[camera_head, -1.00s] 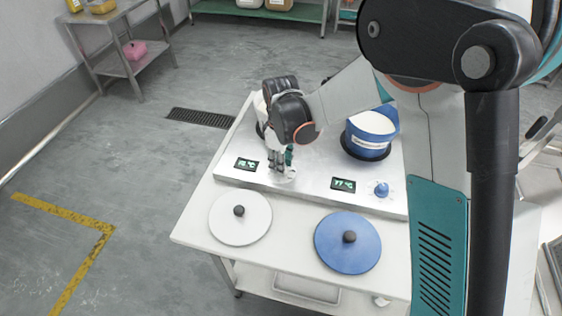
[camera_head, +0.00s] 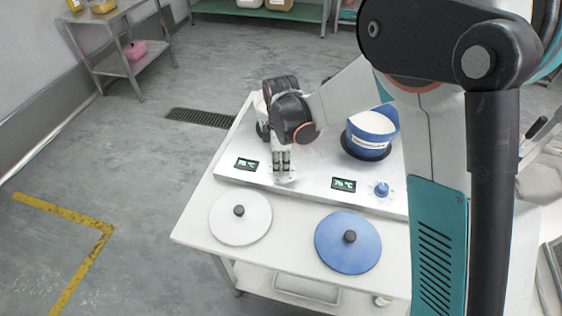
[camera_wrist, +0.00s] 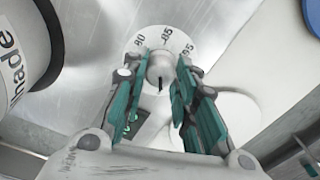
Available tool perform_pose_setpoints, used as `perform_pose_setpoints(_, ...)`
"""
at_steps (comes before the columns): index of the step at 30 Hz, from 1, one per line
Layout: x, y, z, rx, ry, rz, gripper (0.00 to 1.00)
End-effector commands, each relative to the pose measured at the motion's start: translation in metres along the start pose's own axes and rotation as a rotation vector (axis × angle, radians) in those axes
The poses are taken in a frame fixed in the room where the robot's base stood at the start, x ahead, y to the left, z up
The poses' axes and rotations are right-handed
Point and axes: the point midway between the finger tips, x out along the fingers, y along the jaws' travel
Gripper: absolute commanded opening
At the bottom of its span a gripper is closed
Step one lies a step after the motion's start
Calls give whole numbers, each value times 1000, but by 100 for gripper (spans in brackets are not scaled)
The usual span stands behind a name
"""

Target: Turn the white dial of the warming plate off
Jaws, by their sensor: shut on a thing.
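The white dial (camera_wrist: 160,72) sits on a round white scale plate (camera_wrist: 167,42) with printed numbers, among them 80, 85 and 95. A dark pointer mark on the dial faces the bottom of the wrist view. My gripper (camera_head: 284,174) points down at the front of the warming plate (camera_head: 312,185). Its teal finger pads lie on either side of the dial in the wrist view, shut on it. In the head view my fingers largely hide the dial. The blue dial (camera_head: 382,189) stands to the right, untouched.
Two small displays (camera_head: 247,164) (camera_head: 344,184) sit on the plate's front. A blue container (camera_head: 369,138) stands behind, and a white container (camera_wrist: 22,50) shows at left in the wrist view. White (camera_head: 240,219) and blue (camera_head: 348,243) lids lie on the table (camera_head: 190,226) in front.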

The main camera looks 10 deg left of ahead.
Motion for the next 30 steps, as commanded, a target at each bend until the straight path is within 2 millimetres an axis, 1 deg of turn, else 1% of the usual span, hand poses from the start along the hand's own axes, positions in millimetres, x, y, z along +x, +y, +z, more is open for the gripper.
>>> perform_pose_setpoints(8,0,0,0,0,0,1,2)
perform_pose_setpoints(9,0,0,0,0,0,1,28)
perform_pose_setpoints(11,0,0,0,0,0,1,42)
perform_pose_setpoints(12,0,0,0,0,0,1,46)
perform_pose_setpoints(23,-2,0,0,1,0,0,46)
perform_pose_setpoints(26,-11,0,0,1,0,0,46)
perform_pose_setpoints(29,-26,0,0,1,0,0,46)
perform_pose_setpoints(30,-34,0,0,1,0,0,46)
